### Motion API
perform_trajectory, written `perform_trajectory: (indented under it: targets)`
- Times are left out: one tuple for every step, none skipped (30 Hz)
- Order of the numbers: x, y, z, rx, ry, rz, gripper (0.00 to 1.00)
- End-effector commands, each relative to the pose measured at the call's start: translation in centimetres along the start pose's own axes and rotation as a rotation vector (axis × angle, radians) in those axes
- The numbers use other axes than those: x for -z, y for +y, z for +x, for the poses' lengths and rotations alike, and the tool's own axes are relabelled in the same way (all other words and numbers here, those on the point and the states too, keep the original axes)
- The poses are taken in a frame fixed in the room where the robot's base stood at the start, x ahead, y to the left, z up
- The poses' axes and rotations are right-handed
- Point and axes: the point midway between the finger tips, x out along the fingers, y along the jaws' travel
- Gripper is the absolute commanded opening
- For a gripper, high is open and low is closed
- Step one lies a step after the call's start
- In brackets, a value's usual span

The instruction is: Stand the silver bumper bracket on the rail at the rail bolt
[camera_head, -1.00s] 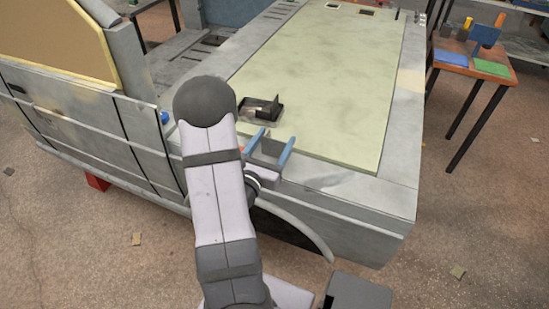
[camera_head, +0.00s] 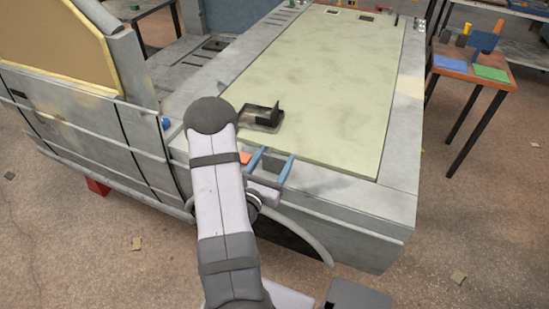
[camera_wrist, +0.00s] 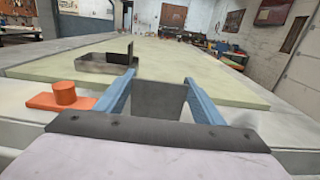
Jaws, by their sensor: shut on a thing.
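My gripper (camera_head: 277,155), with two blue fingers, is over the near edge of the bench frame. In the wrist view its fingers (camera_wrist: 158,83) are shut on a flat grey piece, which I take for the silver bumper bracket (camera_wrist: 160,101). The bracket also shows between the fingers in the head view (camera_head: 270,163); its lower end is hidden. Left of the fingers is an orange block with a round boss (camera_wrist: 65,95), at the frame edge. A blue knob (camera_head: 166,123) is on the frame further left. I cannot tell which is the rail bolt.
A dark shallow tray (camera_wrist: 92,67) with an upright dark plate lies on the pale green panel (camera_head: 330,70), just beyond my gripper. The grey frame's near edge (camera_head: 350,190) is bare on the right. A side table (camera_head: 465,70) stands at the right.

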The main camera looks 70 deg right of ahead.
Motion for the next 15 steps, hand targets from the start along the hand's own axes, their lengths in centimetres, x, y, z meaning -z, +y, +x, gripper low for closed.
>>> perform_trajectory:
  targets:
    - [-0.09, 0.02, 0.02, 0.000, -0.003, 0.001, 0.34]
    - [-0.09, 0.02, 0.02, 0.000, -0.003, 0.001, 0.34]
    - [-0.09, 0.02, 0.02, 0.000, -0.002, 0.001, 0.34]
    - [-0.09, 0.02, 0.02, 0.000, -0.002, 0.001, 0.34]
    - [-0.06, 0.02, 0.02, 0.000, -0.002, 0.001, 0.34]
    - [0.04, 0.02, 0.02, 0.000, -0.002, 0.001, 0.34]
    - [0.13, 0.02, 0.02, 0.000, -0.002, 0.001, 0.34]
    - [0.24, 0.02, 0.02, 0.000, -0.002, 0.001, 0.34]
    - [0.33, 0.01, 0.01, 0.000, 0.000, 0.000, 0.65]
    - [0.23, 0.01, 0.01, 0.000, 0.000, 0.000, 0.72]
    - [0.22, 0.01, 0.00, 0.000, 0.000, 0.000, 0.79]
    - [0.22, 0.01, 0.00, 0.000, 0.000, 0.000, 0.81]
    - [0.22, 0.00, 0.00, 0.000, 0.000, 0.000, 0.81]
    - [0.22, 0.00, 0.00, 0.000, 0.000, 0.000, 0.81]
    - [0.22, 0.00, 0.00, 0.000, 0.000, 0.000, 0.81]
